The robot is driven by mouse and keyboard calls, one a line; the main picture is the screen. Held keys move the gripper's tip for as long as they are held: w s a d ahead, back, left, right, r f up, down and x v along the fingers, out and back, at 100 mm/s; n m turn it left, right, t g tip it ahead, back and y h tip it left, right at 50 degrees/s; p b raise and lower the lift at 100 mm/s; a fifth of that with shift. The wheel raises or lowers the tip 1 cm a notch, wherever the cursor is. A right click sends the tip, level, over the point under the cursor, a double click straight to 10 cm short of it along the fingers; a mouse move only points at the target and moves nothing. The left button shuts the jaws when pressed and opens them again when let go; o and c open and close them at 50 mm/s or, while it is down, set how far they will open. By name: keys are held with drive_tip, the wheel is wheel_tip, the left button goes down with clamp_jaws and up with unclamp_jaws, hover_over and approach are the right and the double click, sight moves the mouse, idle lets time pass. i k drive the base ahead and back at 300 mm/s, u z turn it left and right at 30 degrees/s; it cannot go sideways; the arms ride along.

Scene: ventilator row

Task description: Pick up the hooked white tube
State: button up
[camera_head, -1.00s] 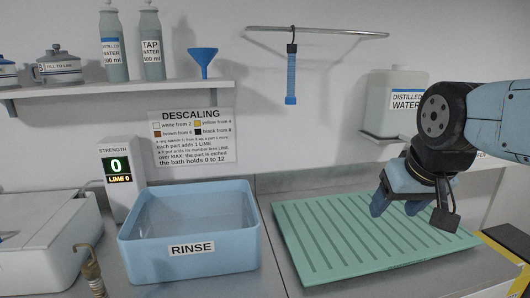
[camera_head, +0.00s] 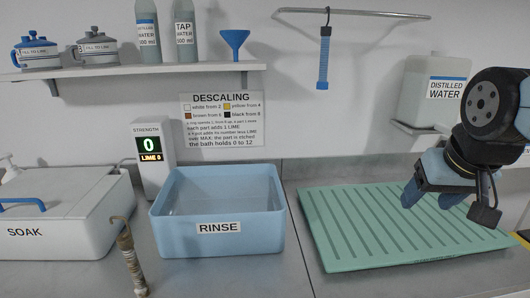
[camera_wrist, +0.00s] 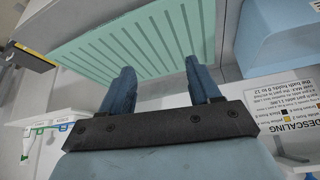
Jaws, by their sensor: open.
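A hooked tube (camera_head: 131,262) stands or leans at the front of the counter, before the SOAK box, in the head view. Its body is banded in tan, brown and pale grey, with a thin brown hook at the top; its lower end is near the picture's bottom edge. Another hooked tube (camera_head: 323,58), blue, hangs from the wall rail. My gripper (camera_head: 432,198) is open and empty above the green ribbed mat, far to the right of the banded tube. In the wrist view, my two blue fingers (camera_wrist: 158,72) are apart over the mat, and neither tube shows.
The SOAK box (camera_head: 70,222) with a blue handle and the blue RINSE basin (camera_head: 218,245) stand left of the green mat (camera_head: 345,262). A STRENGTH display (camera_head: 151,165) reads 0. Shelf bottles and a blue funnel (camera_head: 235,42) are above. A DISTILLED WATER container (camera_head: 437,92) is at right.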

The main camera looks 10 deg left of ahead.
sight(125, 242)
drive_tip(key=u, duration=0.55)
drive_tip(key=k, duration=1.3)
drive_tip(key=u, duration=1)
drive_tip(key=i, duration=1.25)
drive_tip(key=z, duration=0.15)
